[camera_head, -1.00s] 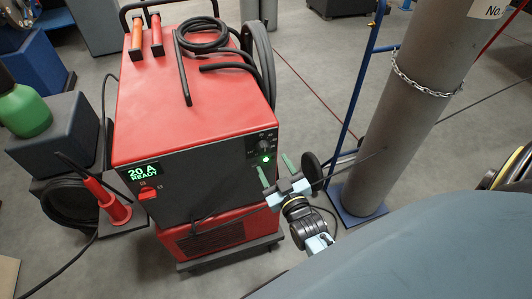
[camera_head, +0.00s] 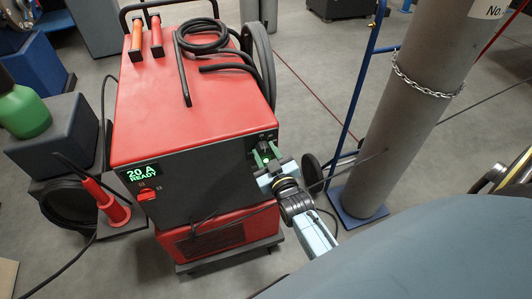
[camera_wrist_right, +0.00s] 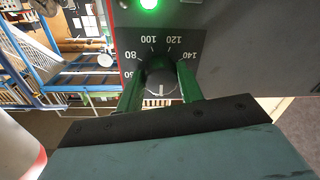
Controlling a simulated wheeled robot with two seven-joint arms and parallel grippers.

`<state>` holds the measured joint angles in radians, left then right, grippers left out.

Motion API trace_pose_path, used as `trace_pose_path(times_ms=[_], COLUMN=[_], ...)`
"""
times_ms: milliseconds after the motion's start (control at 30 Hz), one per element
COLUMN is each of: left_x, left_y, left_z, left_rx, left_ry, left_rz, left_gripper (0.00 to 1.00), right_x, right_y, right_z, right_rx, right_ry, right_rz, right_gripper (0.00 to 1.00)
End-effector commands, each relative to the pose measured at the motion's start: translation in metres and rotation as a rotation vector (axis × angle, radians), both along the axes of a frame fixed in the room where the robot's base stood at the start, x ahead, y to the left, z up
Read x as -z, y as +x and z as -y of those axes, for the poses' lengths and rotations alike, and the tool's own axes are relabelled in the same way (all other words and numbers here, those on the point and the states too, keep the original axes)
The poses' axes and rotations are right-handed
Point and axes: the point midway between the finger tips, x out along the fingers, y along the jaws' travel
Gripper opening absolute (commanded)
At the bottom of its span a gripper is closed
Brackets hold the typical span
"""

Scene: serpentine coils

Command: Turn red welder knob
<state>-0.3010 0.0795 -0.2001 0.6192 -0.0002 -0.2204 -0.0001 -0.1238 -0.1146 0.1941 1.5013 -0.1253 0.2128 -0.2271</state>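The red welder (camera_head: 190,95) stands at the centre left in the head view. Its dark front panel shows a green "20 A READY" display. A dark round knob (camera_wrist_right: 160,82) with a white mark and a numbered scale is on the panel, close up in the right wrist view. My right gripper (camera_head: 265,155) is at the panel's right side. Its two green fingers (camera_wrist_right: 161,80) stand on either side of the knob, open around it; whether they touch it is hard to tell. The gripper partly hides the knob in the head view. My left gripper is not in view.
A red switch (camera_head: 147,194) sits below the display. A lit green lamp (camera_wrist_right: 149,3) is beside the scale. A grey gas cylinder (camera_head: 410,110) with a chain and a blue trolley (camera_head: 355,95) stand to the right. Cables lie on the welder's top.

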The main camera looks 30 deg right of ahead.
Motion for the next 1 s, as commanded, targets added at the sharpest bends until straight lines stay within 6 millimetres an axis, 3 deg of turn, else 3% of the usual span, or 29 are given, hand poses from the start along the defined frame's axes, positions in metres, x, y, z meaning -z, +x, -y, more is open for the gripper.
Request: trace_pose_path(times_ms=[100, 467, 1000], left_x=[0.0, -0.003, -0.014], left_y=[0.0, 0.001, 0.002], left_z=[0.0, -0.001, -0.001], left_rx=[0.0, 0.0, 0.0], left_ry=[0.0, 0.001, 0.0], left_rz=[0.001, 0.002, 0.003], left_gripper=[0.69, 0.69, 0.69], right_x=[0.0, 0.0, 0.001], right_y=[0.0, 0.0, 0.0], right_z=[0.0, 0.0, -0.001], right_rx=[0.0, 0.0, 0.0], right_ry=[0.0, 0.061, 0.495], right_rz=[0.0, 0.014, 0.117], right_gripper=[0.14, 0.14, 0.14])
